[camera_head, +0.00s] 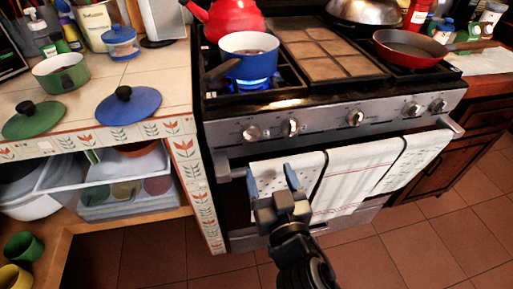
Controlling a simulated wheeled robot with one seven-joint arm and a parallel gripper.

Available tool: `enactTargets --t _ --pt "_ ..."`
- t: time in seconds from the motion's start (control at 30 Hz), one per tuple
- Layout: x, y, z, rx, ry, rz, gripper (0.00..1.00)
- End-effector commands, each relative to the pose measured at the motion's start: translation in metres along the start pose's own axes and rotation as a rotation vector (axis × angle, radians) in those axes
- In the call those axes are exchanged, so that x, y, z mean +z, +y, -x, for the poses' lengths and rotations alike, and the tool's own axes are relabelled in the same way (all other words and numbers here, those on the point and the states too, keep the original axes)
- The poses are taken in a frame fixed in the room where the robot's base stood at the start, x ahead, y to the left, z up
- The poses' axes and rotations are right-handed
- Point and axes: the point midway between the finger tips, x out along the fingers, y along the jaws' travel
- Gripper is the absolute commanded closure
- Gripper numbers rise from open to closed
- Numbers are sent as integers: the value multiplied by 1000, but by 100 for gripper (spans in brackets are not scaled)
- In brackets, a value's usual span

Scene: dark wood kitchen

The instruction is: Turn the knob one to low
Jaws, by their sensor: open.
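The stove (320,118) has a steel front panel with several round knobs in a row. The leftmost knob (251,132) and a second knob (290,127) sit close together at the left. Another knob (355,118) is near the middle, and two more sit at the right. The knob markings are too small to read. A blue flame (253,84) burns under a blue pot (249,66) on the left burner. My gripper (271,180) is open and empty, below the two left knobs and in front of the towels. It appears apart from the knobs.
An oven handle (222,172) runs below the panel, with white towels (345,179) hanging from it. A red kettle (235,18) and a red pan (409,48) stand on the stove. A tiled counter (165,68) with pots and lids is at the left.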

Motion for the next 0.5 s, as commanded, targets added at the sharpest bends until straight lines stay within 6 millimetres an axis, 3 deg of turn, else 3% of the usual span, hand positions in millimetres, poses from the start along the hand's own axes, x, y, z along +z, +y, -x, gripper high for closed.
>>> enactTargets --t 0.13,0.37,0.5 --pt "-14 -12 -23 -2 25 -1 26" --pt "-18 -15 -43 -1 28 -1 26" --pt "-19 -14 -65 0 28 -1 26"
